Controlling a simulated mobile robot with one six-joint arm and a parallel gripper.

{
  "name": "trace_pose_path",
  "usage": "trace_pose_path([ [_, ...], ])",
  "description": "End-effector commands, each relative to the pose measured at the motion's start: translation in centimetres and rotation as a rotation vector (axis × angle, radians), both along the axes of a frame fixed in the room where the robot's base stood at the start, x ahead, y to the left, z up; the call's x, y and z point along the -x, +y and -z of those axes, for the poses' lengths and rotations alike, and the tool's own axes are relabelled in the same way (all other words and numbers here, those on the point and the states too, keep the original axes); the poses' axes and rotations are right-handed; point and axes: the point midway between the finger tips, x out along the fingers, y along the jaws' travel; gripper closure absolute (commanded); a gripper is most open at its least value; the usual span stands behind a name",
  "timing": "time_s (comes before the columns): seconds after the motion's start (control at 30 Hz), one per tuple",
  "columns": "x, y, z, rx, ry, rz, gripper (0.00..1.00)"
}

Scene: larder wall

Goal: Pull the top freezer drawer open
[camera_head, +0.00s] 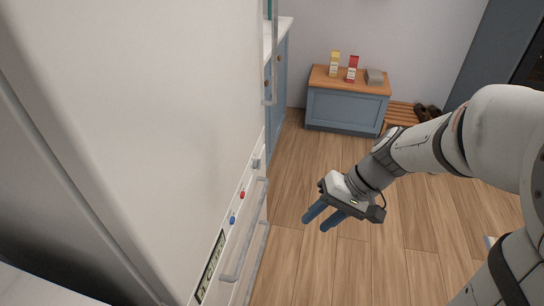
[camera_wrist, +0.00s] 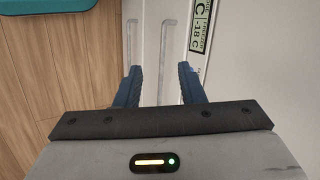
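The white freezer front stands at the left of the head view. The top drawer's handle (camera_head: 239,242) is a pale bar just below the strip with the freezer label (camera_head: 209,266). In the wrist view this handle (camera_wrist: 166,50) runs between my two fingers, and the label (camera_wrist: 201,27) is to its right. A lower drawer handle (camera_wrist: 132,42) is farther left. My gripper (camera_head: 317,222) is open, its blue fingers apart and empty. In the head view it is right of the handle, with a gap between; the wrist view also shows the open fingers (camera_wrist: 161,78).
A tall door handle (camera_head: 273,60) is higher on the appliance. A blue cabinet (camera_head: 345,109) with a wooden top stands at the back, bearing cartons. A slatted bench (camera_head: 402,113) is beside it. The wooden floor (camera_head: 315,262) around my gripper is clear.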

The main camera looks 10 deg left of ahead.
Motion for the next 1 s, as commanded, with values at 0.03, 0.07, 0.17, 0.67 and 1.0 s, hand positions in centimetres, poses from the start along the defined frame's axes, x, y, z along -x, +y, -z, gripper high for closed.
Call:
trace_pose_path([
  [0.03,-1.0,1.5,4.5,-0.08,0.038,-0.005,0.64],
  [0.07,-1.6,2.4,5.8,-0.129,0.05,-0.006,0.64],
  [0.17,-3.9,5.2,10.2,-0.293,0.078,0.008,0.64],
  [0.67,-14.8,11.2,27.0,-0.773,-0.032,0.235,0.64],
  [1.0,-15.6,14.8,28.3,-0.789,-0.047,0.249,0.64],
])
